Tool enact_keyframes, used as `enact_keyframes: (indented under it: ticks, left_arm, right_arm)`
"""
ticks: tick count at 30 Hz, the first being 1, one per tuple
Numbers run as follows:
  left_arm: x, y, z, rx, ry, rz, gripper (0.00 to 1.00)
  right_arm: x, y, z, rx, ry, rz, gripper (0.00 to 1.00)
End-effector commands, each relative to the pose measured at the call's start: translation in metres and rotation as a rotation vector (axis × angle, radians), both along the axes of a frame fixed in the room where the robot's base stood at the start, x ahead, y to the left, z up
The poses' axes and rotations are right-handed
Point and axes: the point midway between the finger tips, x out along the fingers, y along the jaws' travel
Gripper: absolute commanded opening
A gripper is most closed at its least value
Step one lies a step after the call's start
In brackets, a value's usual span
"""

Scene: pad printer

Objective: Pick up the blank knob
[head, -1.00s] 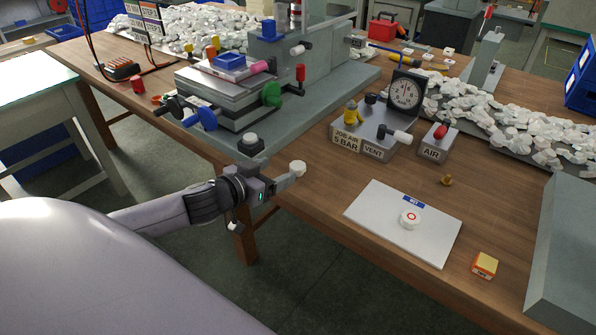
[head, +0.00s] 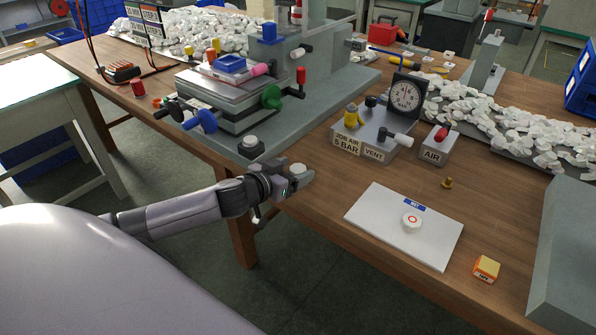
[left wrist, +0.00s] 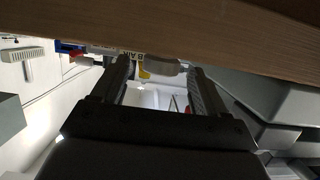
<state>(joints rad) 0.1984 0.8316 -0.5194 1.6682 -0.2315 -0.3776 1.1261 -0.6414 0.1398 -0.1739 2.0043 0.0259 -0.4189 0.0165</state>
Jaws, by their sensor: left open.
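The blank knob (head: 298,168) is a small white cap at the near edge of the wooden bench, in front of the printer base. My left gripper (head: 300,178) is open right at it, its fingers partly hiding the knob's lower side. In the left wrist view, a pale rounded shape (left wrist: 160,67), probably the knob, shows between the open fingertips. I cannot tell whether the fingers touch it. Another white knob with a red ring (head: 411,220) sits on the white card marked WET (head: 380,236). My right gripper is not in view.
The pad printer (head: 225,95) stands behind the gripper, with a grey-topped black button (head: 250,146) close by. The gauge and valve block (head: 375,135) and AIR box (head: 436,146) are to the right.

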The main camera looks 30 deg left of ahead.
Motion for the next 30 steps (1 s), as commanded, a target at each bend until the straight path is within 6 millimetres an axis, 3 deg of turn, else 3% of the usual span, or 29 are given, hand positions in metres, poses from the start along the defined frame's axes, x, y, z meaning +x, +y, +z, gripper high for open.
enact_keyframes:
  ticks: [4,9,23,30]
  left_arm:
    - [0.000,0.000,0.000,0.000,0.000,0.000,0.70]
    - [0.000,0.000,0.000,0.000,0.000,0.000,0.15]
    - [0.000,0.000,0.005,0.001,-0.001,0.000,0.13]
    - [0.000,0.000,0.037,0.002,-0.004,-0.003,0.13]
  right_arm:
    - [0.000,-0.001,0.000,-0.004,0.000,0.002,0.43]
    - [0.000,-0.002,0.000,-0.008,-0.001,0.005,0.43]
    - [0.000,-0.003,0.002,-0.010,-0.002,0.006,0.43]
    - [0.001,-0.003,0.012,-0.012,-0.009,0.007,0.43]
